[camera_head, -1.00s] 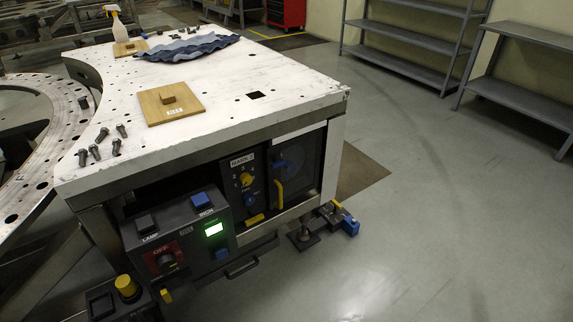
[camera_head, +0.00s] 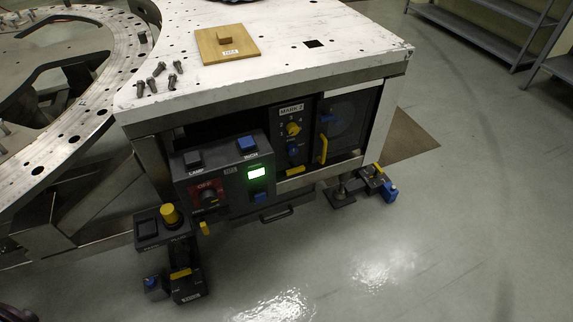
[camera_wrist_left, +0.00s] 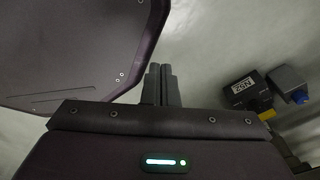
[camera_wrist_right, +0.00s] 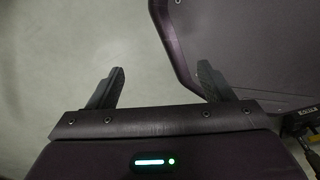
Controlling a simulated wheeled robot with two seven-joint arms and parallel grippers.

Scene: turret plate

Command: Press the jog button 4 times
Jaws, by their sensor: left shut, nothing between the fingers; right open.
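A dark control box (camera_head: 225,180) hangs on the front of the white-topped table. On its top are a dark button labelled LAMP (camera_head: 194,159) and a blue button (camera_head: 246,144) whose label looks like INCH. A lit green screen (camera_head: 257,173) and another blue button (camera_head: 258,197) are on its front. I cannot read a label saying JOG. My left gripper (camera_wrist_left: 160,85) is shut and empty in the left wrist view. My right gripper (camera_wrist_right: 163,80) is open and empty above the floor in the right wrist view. Neither gripper shows in the head view.
A side box with a yellow knob (camera_head: 170,214) stands left of the control box. Low floor units stand below (camera_head: 184,284) and to the right (camera_head: 374,178). A MARK 2 panel (camera_head: 292,130) is under the table (camera_head: 290,60).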

